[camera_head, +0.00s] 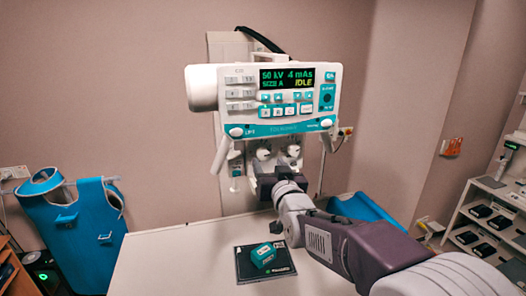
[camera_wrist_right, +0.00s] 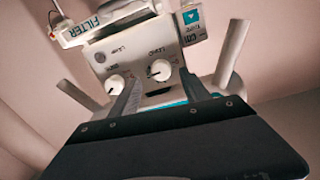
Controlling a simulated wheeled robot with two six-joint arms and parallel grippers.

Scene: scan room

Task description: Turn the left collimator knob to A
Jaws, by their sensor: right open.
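The collimator hangs under the tube head and carries two white knobs. The knob markings are too small to read. My left gripper is not in view.
The control panel (camera_head: 287,97) above reads IDLE. A white table (camera_head: 180,262) below holds a black plate (camera_head: 245,272) with a teal block (camera_head: 263,255). Angled handles (camera_head: 221,156) flank the collimator. Blue aprons (camera_head: 75,228) hang left; a shelf cart (camera_head: 490,215) stands right.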

